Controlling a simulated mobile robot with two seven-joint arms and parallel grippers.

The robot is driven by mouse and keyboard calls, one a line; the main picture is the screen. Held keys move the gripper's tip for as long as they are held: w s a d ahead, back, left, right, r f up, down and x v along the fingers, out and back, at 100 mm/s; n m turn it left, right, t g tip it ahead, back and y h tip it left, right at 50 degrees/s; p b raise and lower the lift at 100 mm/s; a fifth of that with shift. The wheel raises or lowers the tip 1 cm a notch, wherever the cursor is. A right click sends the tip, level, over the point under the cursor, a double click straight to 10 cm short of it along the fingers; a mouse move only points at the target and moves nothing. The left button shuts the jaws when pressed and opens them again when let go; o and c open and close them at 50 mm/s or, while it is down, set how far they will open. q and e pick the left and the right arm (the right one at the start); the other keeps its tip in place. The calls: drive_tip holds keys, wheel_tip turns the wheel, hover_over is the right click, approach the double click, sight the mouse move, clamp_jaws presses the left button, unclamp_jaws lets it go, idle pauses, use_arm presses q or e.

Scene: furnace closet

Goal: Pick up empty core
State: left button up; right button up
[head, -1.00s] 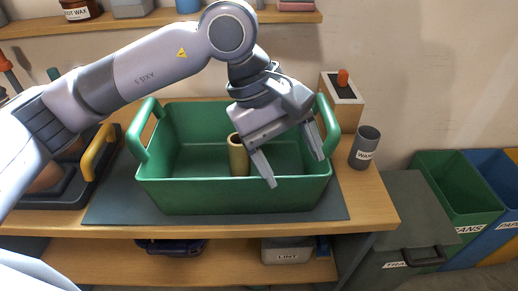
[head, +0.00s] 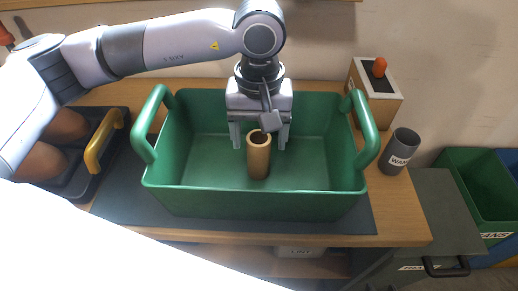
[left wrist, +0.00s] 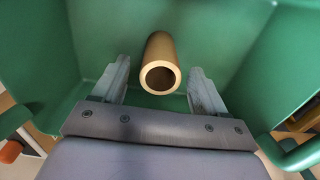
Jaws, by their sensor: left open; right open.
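The empty core, a tan hollow tube (head: 259,157), stands upright inside the green bin (head: 250,204). In the left wrist view the core (left wrist: 160,66) shows its open end toward the camera. My left gripper (head: 260,145) is inside the bin's opening, behind the core in the head view, pointing down. In the left wrist view its two fingers (left wrist: 160,88) are apart, one on each side of the core's near end, with gaps between. It holds nothing. My right gripper is not seen.
The bin stands on a dark mat (head: 225,222) on a wooden bench. A dark tray with a yellow handle (head: 100,148) is at the left. A grey WAX cup (head: 400,151) and a wooden box with an orange knob (head: 376,85) are at the right. Green and blue bins stand beyond.

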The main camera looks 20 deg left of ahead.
use_arm(q)
wheel_tip(320, 180, down, 4)
drive_tip(key=shift+w+a+f+p, duration=0.1)
drive_tip(key=shift+p, duration=0.25)
drive_tip(key=c, duration=1)
drive_tip(key=shift+c, duration=0.2)
drive_tip(key=shift+r, duration=0.2)
